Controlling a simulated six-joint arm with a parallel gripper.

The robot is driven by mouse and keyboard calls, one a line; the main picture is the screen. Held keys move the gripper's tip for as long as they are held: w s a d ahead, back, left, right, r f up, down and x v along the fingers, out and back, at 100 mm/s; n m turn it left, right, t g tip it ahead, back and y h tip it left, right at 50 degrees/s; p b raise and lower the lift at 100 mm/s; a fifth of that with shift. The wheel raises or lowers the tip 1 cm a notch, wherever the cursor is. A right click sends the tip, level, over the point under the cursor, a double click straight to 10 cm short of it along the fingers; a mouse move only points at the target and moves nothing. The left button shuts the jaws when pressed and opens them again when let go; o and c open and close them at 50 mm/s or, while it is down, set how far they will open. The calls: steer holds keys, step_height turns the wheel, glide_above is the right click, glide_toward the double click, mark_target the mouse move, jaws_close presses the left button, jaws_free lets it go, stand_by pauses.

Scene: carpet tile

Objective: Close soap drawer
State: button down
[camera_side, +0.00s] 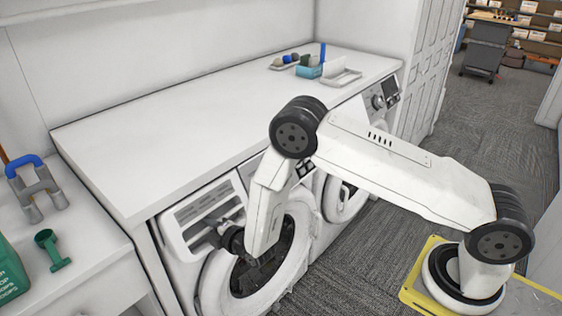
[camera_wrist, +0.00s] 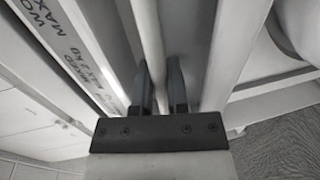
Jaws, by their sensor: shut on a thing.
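The soap drawer (camera_side: 206,204) is at the upper left of the left washing machine (camera_side: 258,262), with dark slots on its top in the side view. It appears to stand out from the machine; how far I cannot tell. My gripper (camera_side: 216,232) is at the front of the drawer, partly hidden by my own wrist. In the wrist view my gripper (camera_wrist: 161,78) has its two dark fingers close on either side of a pale upright strip, the drawer's front edge (camera_wrist: 150,38). A printed label (camera_wrist: 85,50) shows left of the fingers.
A white counter (camera_side: 200,115) runs above the machines, with a blue box (camera_side: 309,71) and a tray (camera_side: 340,78) at its far end. A side surface at left holds a green scoop (camera_side: 52,250). Carpet (camera_side: 340,265) lies open in front.

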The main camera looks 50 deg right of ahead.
steer(key=shift+w+r, duration=0.1)
steer(key=shift+w, duration=0.05)
steer(key=c, duration=0.9)
jaws_free()
steer(key=shift+c, duration=0.2)
steer(key=s+r, duration=0.1)
steer(key=s, duration=0.6)
steer(key=shift+s+r, duration=0.2)
steer(key=shift+s, duration=0.15)
